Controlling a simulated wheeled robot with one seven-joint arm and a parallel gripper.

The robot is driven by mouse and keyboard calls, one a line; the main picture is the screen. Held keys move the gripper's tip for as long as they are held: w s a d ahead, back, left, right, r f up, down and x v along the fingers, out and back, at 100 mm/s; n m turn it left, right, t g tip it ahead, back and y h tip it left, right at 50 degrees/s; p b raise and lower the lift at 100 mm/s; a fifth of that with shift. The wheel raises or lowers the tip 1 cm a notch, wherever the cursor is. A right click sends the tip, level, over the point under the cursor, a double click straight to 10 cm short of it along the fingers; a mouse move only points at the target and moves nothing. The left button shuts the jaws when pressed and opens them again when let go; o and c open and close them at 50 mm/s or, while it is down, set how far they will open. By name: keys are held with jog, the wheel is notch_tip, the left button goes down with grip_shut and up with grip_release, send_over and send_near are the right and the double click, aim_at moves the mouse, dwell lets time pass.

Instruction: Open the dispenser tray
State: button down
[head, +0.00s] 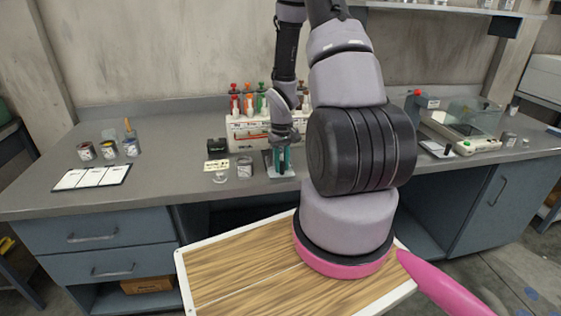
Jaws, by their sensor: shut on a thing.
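The dispenser (248,133) is a pale box at the back of the grey bench, with red, green and orange-topped cartridges standing along it. A small grey tray (271,173) shows low in front of its right part, partly hidden by the fingers. My gripper (281,168) points down in front of the dispenser, its teal fingers at the tray. It is shut on what looks like the tray's front part. The exact contact is too small to see, and my arm covers the dispenser's right end.
Left of the gripper are a clear jar (244,168), a small white dish (219,179) and a black block (217,146). A balance (465,130) stands right.

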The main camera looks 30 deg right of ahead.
jog(key=c, duration=0.7)
grip_release()
notch_tip(320, 180, up, 11)
jog(key=shift+f, duration=0.1)
jog(key=s+a+r+m+t, duration=0.1)
jog(key=s+a+r+t, duration=0.15)
jog(key=r, duration=0.65)
jog(key=s+a+r+m+t, duration=0.1)
jog(key=a+r, duration=0.2)
jog(key=r, duration=0.6)
jog(key=s+a+r+t, duration=0.1)
jog(key=s+a+r, duration=0.1)
jog(key=s+r, duration=0.2)
jog(key=s+a+r+m+t+y, duration=0.1)
jog(key=s+a+r, duration=0.1)
jog(key=s+r, duration=0.2)
jog(key=s+a+r+m+t+y, duration=0.1)
jog(key=s+a+r, duration=0.2)
jog(key=s+r, duration=0.1)
jog(key=shift+s+r+t, duration=0.35)
jog(key=shift+r, duration=0.45)
